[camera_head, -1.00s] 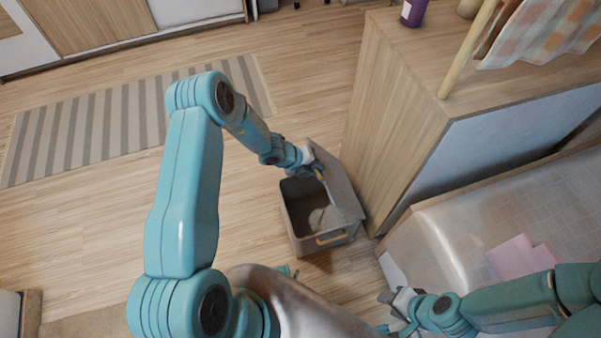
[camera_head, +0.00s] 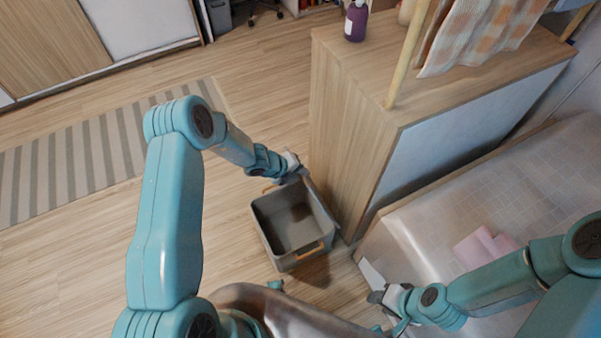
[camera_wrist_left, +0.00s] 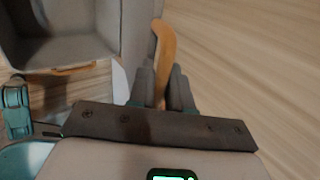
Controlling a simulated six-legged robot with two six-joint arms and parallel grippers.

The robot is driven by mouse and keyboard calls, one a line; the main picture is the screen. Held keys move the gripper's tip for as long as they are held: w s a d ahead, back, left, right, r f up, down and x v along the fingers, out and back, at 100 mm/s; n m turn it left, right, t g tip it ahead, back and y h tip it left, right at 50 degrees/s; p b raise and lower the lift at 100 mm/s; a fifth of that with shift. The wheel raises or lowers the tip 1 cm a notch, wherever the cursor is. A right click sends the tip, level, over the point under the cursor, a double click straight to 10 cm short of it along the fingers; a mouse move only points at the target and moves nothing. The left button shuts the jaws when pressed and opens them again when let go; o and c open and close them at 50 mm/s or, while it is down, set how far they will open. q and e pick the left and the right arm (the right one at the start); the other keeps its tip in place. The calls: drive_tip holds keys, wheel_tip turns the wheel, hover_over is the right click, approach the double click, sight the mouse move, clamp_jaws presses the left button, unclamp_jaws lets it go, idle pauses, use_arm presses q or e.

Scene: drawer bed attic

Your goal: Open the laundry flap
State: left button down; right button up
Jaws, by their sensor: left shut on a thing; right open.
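The grey laundry box (camera_head: 283,258) stands on the floor beside the wooden cabinet, its top open and its empty-looking inside showing. The laundry flap (camera_head: 321,208) stands raised along the box's right side, seen nearly edge-on. My left gripper (camera_head: 300,174) is at the flap's far end. In the left wrist view, my left gripper (camera_wrist_left: 163,75) is shut on the orange handle (camera_wrist_left: 164,45), beside the grey flap (camera_wrist_left: 138,30). My right gripper (camera_head: 376,297) is open and empty in front of the bed, away from the box.
The wooden cabinet (camera_head: 350,120) stands close to the box's right. The bed (camera_head: 500,200) with a pink cloth (camera_head: 484,246) lies at right. A striped rug (camera_head: 90,150) lies on the open floor at left.

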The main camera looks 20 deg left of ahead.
use_arm(q)
drive_tip(key=c, duration=1.2)
unclamp_jaws()
drive_tip(key=p+v, duration=0.3)
drive_tip(key=v, duration=1.3)
drive_tip(key=shift+s+r+p, duration=0.15)
drive_tip(key=shift+r+p, duration=0.1)
drive_tip(key=shift+p, duration=0.15)
